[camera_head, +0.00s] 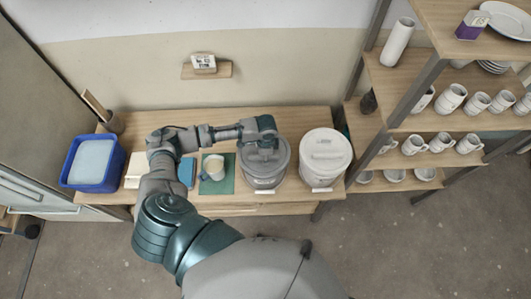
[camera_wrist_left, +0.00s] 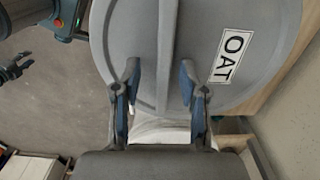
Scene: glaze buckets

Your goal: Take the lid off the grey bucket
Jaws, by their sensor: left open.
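The grey bucket (camera_head: 264,178) stands on the wooden table, right of centre among the table's things. Its grey lid (camera_head: 279,158) is on it. In the left wrist view the lid (camera_wrist_left: 225,25) fills the top, with a raised bar handle (camera_wrist_left: 167,45) across it and a white label reading "OAT". My left gripper (camera_head: 262,147) is above the lid. In its wrist view the left gripper (camera_wrist_left: 158,75) is open, one finger on each side of the bar, with gaps visible. A dark gripper, apparently my right one (camera_wrist_left: 14,68), shows at the left edge, its jaws unclear.
A white lidded bucket (camera_head: 325,160) stands close on the right. A cup (camera_head: 213,168) on a green mat (camera_head: 217,186), a blue item (camera_head: 187,171) and a blue tub (camera_head: 94,163) lie left. A shelf of pottery (camera_head: 440,90) rises at right.

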